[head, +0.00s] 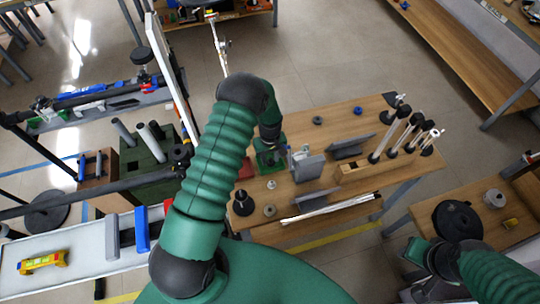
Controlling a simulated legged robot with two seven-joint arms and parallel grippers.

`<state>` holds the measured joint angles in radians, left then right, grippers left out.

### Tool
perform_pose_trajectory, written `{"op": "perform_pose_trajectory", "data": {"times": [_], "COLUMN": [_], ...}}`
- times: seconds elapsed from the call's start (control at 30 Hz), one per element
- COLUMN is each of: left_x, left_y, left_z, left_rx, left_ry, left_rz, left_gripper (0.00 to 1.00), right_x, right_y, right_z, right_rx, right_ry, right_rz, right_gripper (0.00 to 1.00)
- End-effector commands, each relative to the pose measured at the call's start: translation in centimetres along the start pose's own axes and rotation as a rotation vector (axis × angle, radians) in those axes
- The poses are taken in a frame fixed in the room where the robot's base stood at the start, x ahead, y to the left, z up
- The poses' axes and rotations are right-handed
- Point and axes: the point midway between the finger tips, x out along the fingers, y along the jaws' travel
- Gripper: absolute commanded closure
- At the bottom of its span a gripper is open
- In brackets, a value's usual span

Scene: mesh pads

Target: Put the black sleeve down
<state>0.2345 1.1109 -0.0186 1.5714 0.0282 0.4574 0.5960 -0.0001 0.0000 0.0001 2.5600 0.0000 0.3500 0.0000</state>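My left arm reaches up over the wooden table (330,177). My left gripper (270,157) points down at the table's left part, by a green piece. Its fingers are too small and covered to show whether they hold anything. A short black round piece (243,204) stands near the table's left front edge, apart from the gripper. It may be the black sleeve, but I cannot tell. My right gripper (417,252) is at the lower right, beside a side table. Its fingers are not clear.
On the table are grey upright plates (308,167), a wooden block (362,171) with several dark-tipped rods, small rings (270,210) and a white bar (330,207). A black disc (462,221) lies on the right side table. A white bench (75,262) stands left.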

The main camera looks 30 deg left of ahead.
Motion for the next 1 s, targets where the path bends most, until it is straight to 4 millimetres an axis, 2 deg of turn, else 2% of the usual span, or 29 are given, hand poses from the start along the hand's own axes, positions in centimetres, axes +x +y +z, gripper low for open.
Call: {"op": "perform_pose_trajectory", "data": {"times": [0.07, 0.17, 0.4, 0.53, 0.7, 1.0], "left_x": [-1.1, -2.4, -8.8, -11.3, -12.5, -12.6], "left_y": [0.1, 0.1, 0.1, 0.1, 0.0, 0.0], "left_z": [0.0, -0.1, -0.1, -0.1, 0.0, 0.0], "left_rx": [0.0, 0.001, 0.0, 0.0, 0.0, 0.002], "left_ry": [0.0, 0.003, 0.005, 0.002, -0.001, 0.0], "left_rz": [0.001, 0.003, 0.004, 0.002, 0.0, 0.0], "left_gripper": [0.64, 0.64, 0.64, 0.64, 0.64, 0.64], "right_x": [-1.0, 0.1, 1.1, 1.4, 1.5, 1.4], "right_y": [0.0, 0.0, 0.0, 0.0, 0.0, 0.0], "right_z": [-0.2, 0.0, 0.3, 0.3, 0.3, 0.3], "right_rx": [0.0, 0.0, 0.0, 0.0, 0.0, 0.0], "right_ry": [0.0, 0.0, 0.0, 0.0, 0.0, 0.0], "right_rz": [0.0, 0.0, 0.0, 0.0, 0.0, 0.0], "right_gripper": [0.64, 0.64, 0.64, 0.64, 0.64, 0.64]}}
